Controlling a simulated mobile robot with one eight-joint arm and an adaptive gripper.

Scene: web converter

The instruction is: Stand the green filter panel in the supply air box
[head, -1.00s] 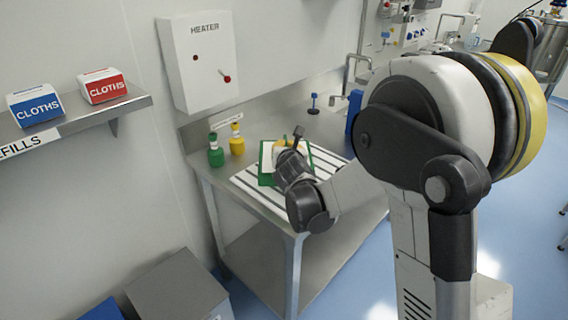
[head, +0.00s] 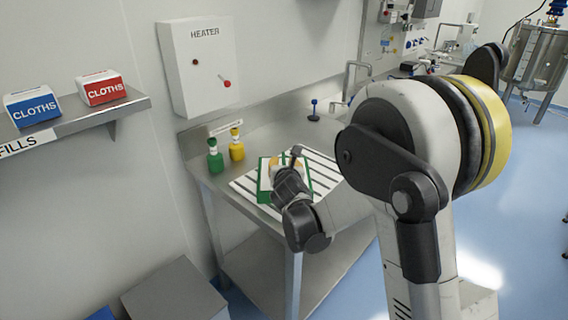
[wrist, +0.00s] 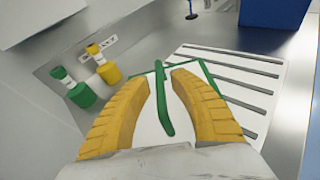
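The green filter panel (head: 264,183), a white sheet in a green frame, lies on a white rack with dark slots on the steel bench. In the wrist view the panel (wrist: 206,78) lies beyond and below my gripper (wrist: 161,76). The two yellow fingers are apart, one on each side of a raised green bar (wrist: 161,100) on the panel. I see gaps between bar and fingers; the depth between them is unclear. In the head view my gripper (head: 284,162) is over the panel and partly hides it. I cannot identify the supply air box.
A green bottle (head: 215,159) and a yellow bottle (head: 237,150) stand left of the rack (head: 322,170). A blue box (wrist: 274,12) is at the back right in the wrist view. The heater box (head: 200,65) hangs on the wall. Bare bench lies behind the rack.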

